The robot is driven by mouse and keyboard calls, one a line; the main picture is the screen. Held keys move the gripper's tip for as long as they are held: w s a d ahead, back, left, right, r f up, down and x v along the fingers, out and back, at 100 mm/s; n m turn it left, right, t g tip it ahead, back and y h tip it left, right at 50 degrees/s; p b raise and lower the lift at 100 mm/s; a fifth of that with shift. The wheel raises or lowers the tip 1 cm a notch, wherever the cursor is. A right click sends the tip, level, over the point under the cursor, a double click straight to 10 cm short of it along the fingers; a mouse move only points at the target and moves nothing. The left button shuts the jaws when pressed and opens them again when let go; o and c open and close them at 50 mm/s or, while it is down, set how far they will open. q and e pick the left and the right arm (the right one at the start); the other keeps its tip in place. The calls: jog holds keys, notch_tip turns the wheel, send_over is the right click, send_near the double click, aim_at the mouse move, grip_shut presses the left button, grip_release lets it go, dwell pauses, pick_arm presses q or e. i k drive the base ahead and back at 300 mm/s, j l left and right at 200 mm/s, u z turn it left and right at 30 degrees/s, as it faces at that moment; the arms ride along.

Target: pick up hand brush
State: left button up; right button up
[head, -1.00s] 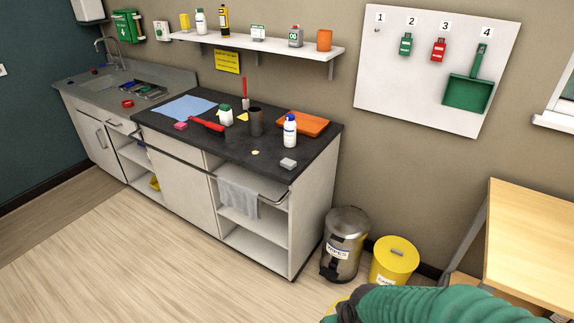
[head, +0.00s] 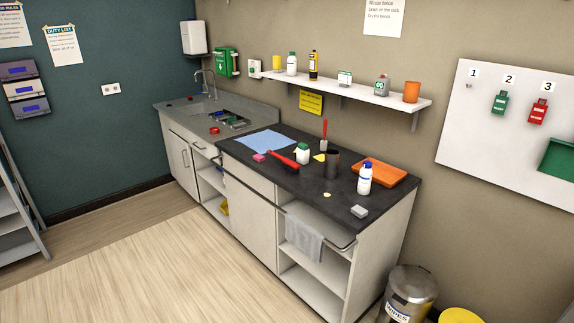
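A long red object (head: 284,160), which looks like the hand brush, lies on the dark worktop (head: 270,180) between a pink block (head: 259,157) and a white bottle with a green cap (head: 302,154). Its bristles are too small to make out. A red-handled tool (head: 324,134) stands upright behind it. Neither of my grippers is in view.
A blue cloth (head: 264,142), a dark cylinder (head: 332,164), a white bottle with a blue cap (head: 364,178) and an orange tray (head: 379,172) are on the worktop. A steel bin (head: 411,294) stands at its right end. Floor (head: 150,260) in front is clear.

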aim_at(292, 166)
jog(key=z, duration=0.35)
jog(key=i+j+z, duration=0.55)
jog(key=z, duration=0.2)
jog(key=i+j+z, duration=0.35)
jog(key=k+j, duration=0.05)
jog(key=k, duration=0.05)
